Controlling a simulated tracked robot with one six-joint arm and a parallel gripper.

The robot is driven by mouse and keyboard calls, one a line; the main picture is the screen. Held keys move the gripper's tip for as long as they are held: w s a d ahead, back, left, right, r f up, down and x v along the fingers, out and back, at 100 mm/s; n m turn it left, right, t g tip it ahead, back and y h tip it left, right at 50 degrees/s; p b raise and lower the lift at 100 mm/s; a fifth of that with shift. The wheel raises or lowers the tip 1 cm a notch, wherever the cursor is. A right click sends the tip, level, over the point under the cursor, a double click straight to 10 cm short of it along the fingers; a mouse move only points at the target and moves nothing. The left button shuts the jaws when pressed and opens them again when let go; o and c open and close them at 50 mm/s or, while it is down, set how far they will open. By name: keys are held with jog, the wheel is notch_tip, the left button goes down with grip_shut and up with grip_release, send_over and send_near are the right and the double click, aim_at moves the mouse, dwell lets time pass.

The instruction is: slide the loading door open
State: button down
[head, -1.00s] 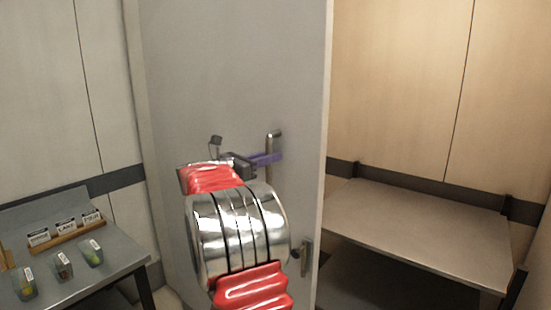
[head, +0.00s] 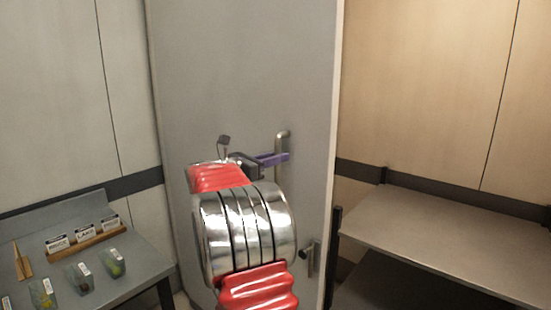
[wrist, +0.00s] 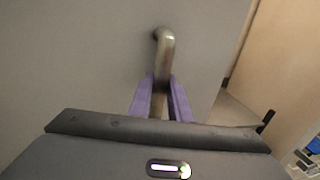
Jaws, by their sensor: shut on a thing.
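The loading door (head: 240,90) is a tall grey panel, standing partly open with a gap at its right edge. A vertical metal bar handle (head: 282,145) is on its face near that edge, and the handle shows in the wrist view (wrist: 163,50). My gripper (head: 273,160) has purple fingers, which are shut around the handle bar. In the wrist view the fingers (wrist: 162,97) lie on both sides of the bar. A smaller lever with a lock plate (head: 310,259) sits lower on the door.
Through the gap at right are a tan wall and a grey shelf table (head: 450,235) with dark posts. At left a grey table (head: 140,270) holds a wooden rack of labelled cards (head: 86,240) and several small glass containers (head: 78,278).

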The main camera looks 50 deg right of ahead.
jog(key=shift+w, duration=0.1)
jog(key=c, duration=1.6)
grip_release()
jog(key=shift+d, duration=0.1)
jog(key=shift+c, duration=0.2)
jog(key=v, duration=1.4)
jog(key=shift+d, duration=0.1)
